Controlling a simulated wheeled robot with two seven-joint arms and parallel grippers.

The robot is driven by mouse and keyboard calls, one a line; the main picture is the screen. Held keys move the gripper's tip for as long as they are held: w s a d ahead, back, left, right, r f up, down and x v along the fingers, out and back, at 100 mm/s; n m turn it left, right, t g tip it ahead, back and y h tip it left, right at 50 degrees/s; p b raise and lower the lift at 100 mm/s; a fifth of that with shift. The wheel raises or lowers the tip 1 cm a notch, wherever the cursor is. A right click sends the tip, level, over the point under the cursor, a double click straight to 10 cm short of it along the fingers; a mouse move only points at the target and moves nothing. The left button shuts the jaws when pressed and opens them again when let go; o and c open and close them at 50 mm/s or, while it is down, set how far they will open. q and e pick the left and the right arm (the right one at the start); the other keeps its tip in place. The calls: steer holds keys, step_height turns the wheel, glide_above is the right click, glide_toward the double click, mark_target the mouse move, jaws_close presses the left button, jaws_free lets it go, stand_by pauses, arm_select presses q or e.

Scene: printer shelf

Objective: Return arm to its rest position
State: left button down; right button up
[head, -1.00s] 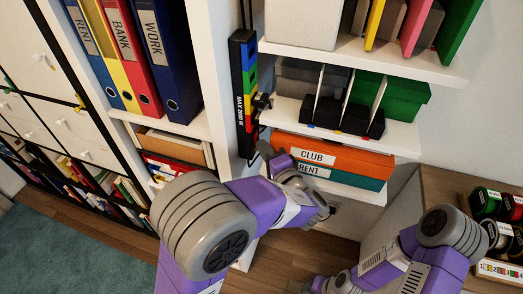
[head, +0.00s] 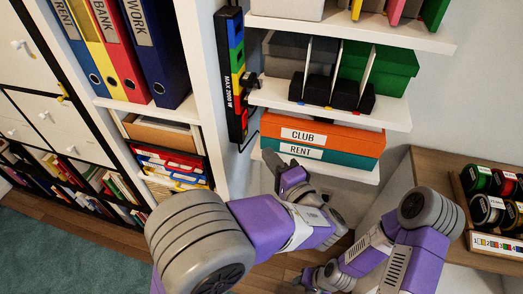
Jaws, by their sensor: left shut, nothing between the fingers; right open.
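My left arm comes in from the lower left. Its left gripper (head: 274,162) is shut and empty, just in front of and below the left end of the boxes on the lower shelf. My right arm comes in from the right and bends down to the lower middle. The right gripper (head: 304,279) shows only partly near the bottom edge, low over the floor, and is open. No object is held by either gripper.
A power strip (head: 236,75) hangs on the shelf's side. The orange CLUB box (head: 345,138) lies on the teal RENT box (head: 330,156). Binders (head: 160,60) stand at left. A wooden cabinet (head: 425,180) with a rack of spools (head: 485,210) is at right.

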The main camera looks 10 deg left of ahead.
arm_select(q)
steer(key=shift+s+d, duration=0.2)
steer(key=shift+s, duration=0.05)
stand_by(0.3)
